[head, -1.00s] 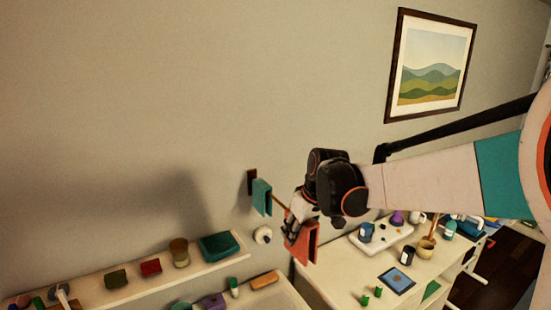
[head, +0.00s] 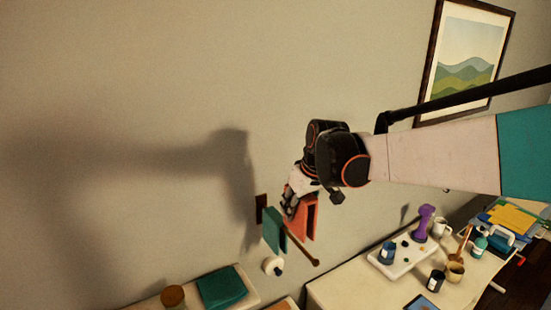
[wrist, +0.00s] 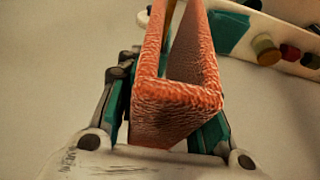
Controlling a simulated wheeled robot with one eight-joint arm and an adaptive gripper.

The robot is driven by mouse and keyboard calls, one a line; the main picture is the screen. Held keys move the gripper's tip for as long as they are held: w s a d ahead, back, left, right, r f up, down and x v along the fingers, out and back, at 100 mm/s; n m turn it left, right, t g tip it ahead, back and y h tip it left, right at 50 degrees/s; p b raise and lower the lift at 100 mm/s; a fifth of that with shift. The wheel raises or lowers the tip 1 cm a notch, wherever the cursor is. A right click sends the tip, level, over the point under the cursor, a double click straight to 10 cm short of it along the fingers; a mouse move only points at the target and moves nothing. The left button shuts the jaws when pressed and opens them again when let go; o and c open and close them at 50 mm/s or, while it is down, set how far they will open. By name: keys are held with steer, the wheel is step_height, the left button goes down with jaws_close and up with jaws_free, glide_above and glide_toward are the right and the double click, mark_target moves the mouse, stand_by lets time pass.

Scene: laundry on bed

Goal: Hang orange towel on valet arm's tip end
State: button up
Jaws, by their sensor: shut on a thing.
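My gripper (head: 291,204) is shut on the orange towel (head: 308,217), near the wall. The towel is folded over, with an open gap between its two sides; in the wrist view (wrist: 178,98) it lies between the fingers. The valet arm (head: 302,250) is a thin brown rod from a dark wall mount (head: 261,208), ending in a small knob at lower right. A teal towel (head: 274,232) hangs on it close to the mount. The orange towel appears above or behind the rod's outer part; I cannot tell whether they touch. The rod shows partly at the wrist view's top.
A white roll (head: 272,265) is on the wall below the valet arm. A shelf at lower left holds a teal folded cloth (head: 221,287) and a brown jar (head: 173,296). At right, a table holds a white tray (head: 400,263), a purple object (head: 424,222) and several containers.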

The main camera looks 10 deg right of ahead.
mark_target(297, 245)
steer(key=shift+s+a, duration=0.1)
steer(key=shift+s, duration=0.15)
steer(key=shift+w+f+b, duration=0.1)
steer(key=shift+f+b, duration=5.95)
steer(key=shift+f, duration=1.7)
steer(key=o, duration=1.2)
steer(key=shift+c, duration=0.2)
